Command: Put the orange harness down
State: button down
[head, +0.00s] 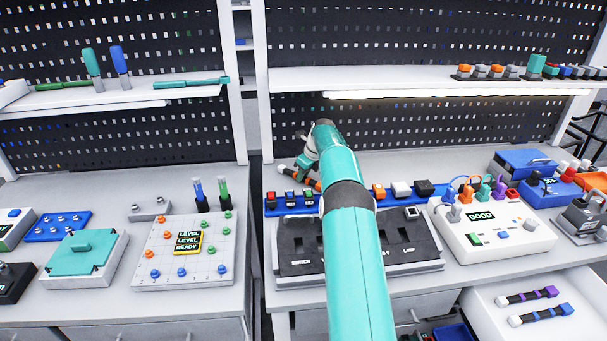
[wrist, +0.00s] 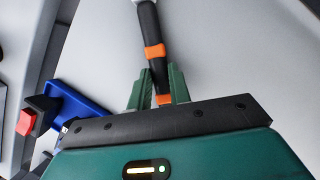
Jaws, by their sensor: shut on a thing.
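The orange harness is a dark cable with orange bands and a pale end. In the wrist view the orange harness (wrist: 154,50) runs up from between the green fingers of my gripper (wrist: 158,88), which is shut on it. Behind it is a plain grey surface. In the head view my gripper (head: 305,166) is at the back of the right bench (head: 410,168), with the harness showing at its left. My arm hides part of it. I cannot tell whether the harness touches the bench top.
A blue rail with switches (head: 290,207) and a black fixture board (head: 298,258) lie in front. A white tester marked GOOD (head: 510,238) stands right. An open drawer (head: 480,310) holds purple- and blue-banded harnesses. A shelf (head: 400,80) runs above.

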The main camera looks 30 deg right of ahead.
jog(key=c, duration=1.3)
grip_release()
jog(key=v, duration=1.2)
jog(key=shift+r, duration=0.2)
